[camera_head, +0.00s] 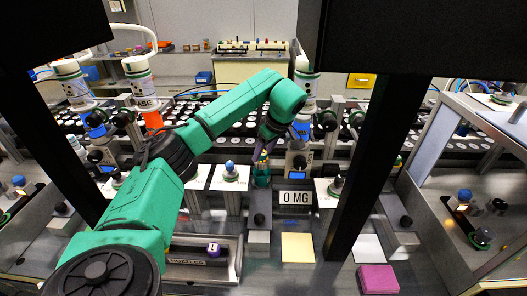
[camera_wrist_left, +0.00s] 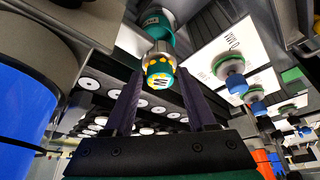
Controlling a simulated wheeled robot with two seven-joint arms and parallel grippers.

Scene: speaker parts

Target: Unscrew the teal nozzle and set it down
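A teal nozzle (camera_wrist_left: 160,72) with yellow dots and a mark on its end shows in the left wrist view, with a silvery collar and more teal behind it. In the head view a teal part (camera_head: 261,176) stands upright behind the "0 MG" sign, just under my left gripper (camera_head: 263,153). My left gripper, also in the left wrist view (camera_wrist_left: 160,76), is open. Its two dark fingers are apart, one on each side of the nozzle, with a gap visible at the fingertips. How deep the nozzle sits between them I cannot tell. My right gripper is not in view.
Small fixtures with blue-topped parts (camera_head: 230,167) on white plates stand left of the teal part. A "0 MG" sign (camera_head: 295,198) stands to its right. A yellow pad (camera_head: 297,247) and a magenta block (camera_head: 377,279) lie in front. Dark posts cross the view.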

